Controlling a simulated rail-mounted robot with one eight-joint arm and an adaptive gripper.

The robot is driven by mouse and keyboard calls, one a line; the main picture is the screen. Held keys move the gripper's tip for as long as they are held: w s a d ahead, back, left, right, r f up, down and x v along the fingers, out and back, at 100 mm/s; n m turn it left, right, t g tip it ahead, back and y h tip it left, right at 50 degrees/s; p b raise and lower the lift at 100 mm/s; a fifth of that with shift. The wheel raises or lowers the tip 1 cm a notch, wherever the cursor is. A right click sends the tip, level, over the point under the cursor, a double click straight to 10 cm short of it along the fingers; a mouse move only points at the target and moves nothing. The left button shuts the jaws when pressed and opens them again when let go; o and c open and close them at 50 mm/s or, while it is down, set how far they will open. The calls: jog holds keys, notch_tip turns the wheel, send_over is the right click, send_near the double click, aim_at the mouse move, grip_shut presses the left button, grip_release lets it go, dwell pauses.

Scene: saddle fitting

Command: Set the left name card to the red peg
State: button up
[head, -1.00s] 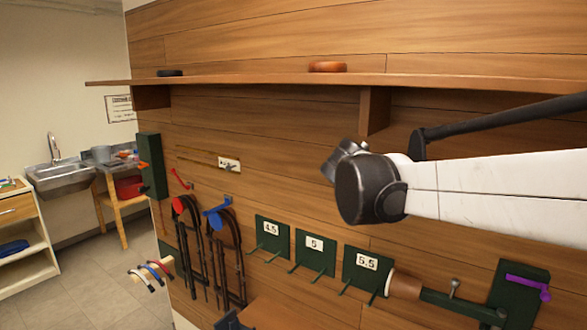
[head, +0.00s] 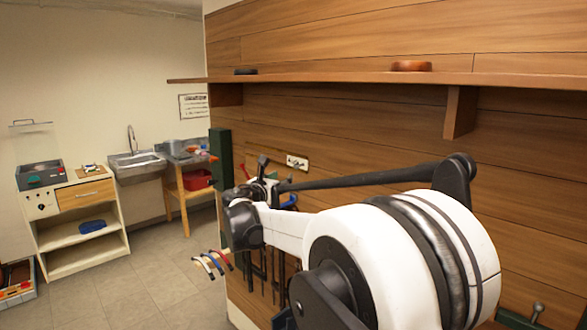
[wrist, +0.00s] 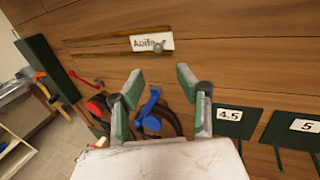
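A white name card (wrist: 152,42) reading roughly "Aoife", with a small grey knob, sits at the right end of a thin wooden rail (wrist: 105,58) on the wall. It also shows in the head view (head: 297,162). The red peg (wrist: 96,106) is below and to the left of the card; the blue peg (wrist: 151,98) is almost straight below it. Bridles hang from both pegs. My gripper (wrist: 160,82) is open and empty, its fingers spread in front of the wall below the card. In the head view my arm hides most of the pegs. I see only one card.
Green saddle brackets marked 4.5 (wrist: 229,119) and 5 (wrist: 302,128) stick out on the right. A green post (wrist: 47,67) stands at the left. A shelf (head: 370,79) runs above. A sink (head: 136,161) and cabinet (head: 80,213) stand beyond open floor.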

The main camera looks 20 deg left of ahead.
aim_at(295, 167)
jog(key=w+p, duration=0.3)
jog(key=w, duration=1)
jog(key=shift+w+p, duration=0.3)
jog(key=shift+w, duration=0.05)
grip_shut()
